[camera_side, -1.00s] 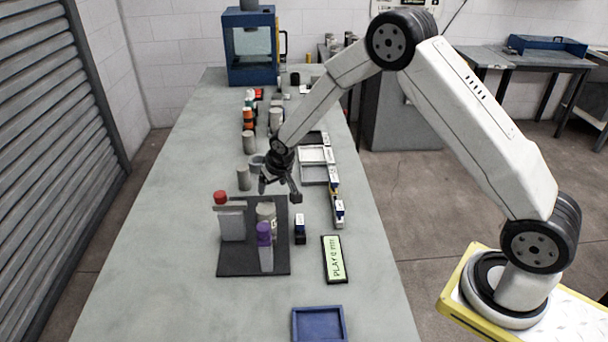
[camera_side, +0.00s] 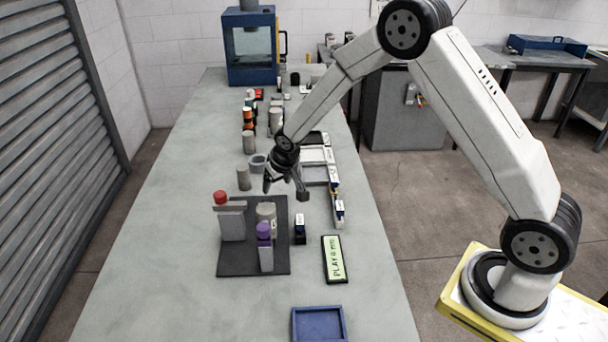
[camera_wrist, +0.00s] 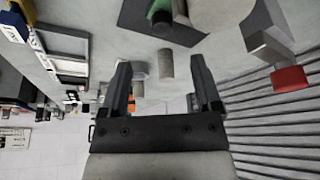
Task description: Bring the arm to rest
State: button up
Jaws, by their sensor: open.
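My gripper (camera_side: 285,190) hangs above the bench (camera_side: 165,235), just beyond the far edge of a dark mat (camera_side: 232,262). Its two fingers are spread with nothing held between them; they also show apart in the wrist view (camera_wrist: 160,72). On the mat stand a red-capped item (camera_side: 232,222), a purple-capped tube (camera_side: 265,250) and a beige cylinder (camera_side: 267,211) close behind it. In the wrist view a grey cylinder (camera_wrist: 166,64) appears between the fingertips, below and apart from them.
Grey cylinders (camera_side: 243,178) and coloured bottles stand along the bench beyond the gripper. Pale trays (camera_side: 315,174) lie to its right. A small dark box (camera_side: 300,229), a green sign (camera_side: 334,259) and a blue tray (camera_side: 318,310) lie nearer. The bench's left side is clear.

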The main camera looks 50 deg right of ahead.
jog(key=s+a+r+n+g, duration=0.1)
jog(key=s+r, duration=0.3)
jog(key=s, duration=0.8)
jog(key=s+a+r+n, duration=0.1)
jog(key=s+r, duration=0.3)
jog(key=s, duration=0.9)
jog(key=shift+g+y, duration=0.4)
jog(key=shift+w, duration=0.1)
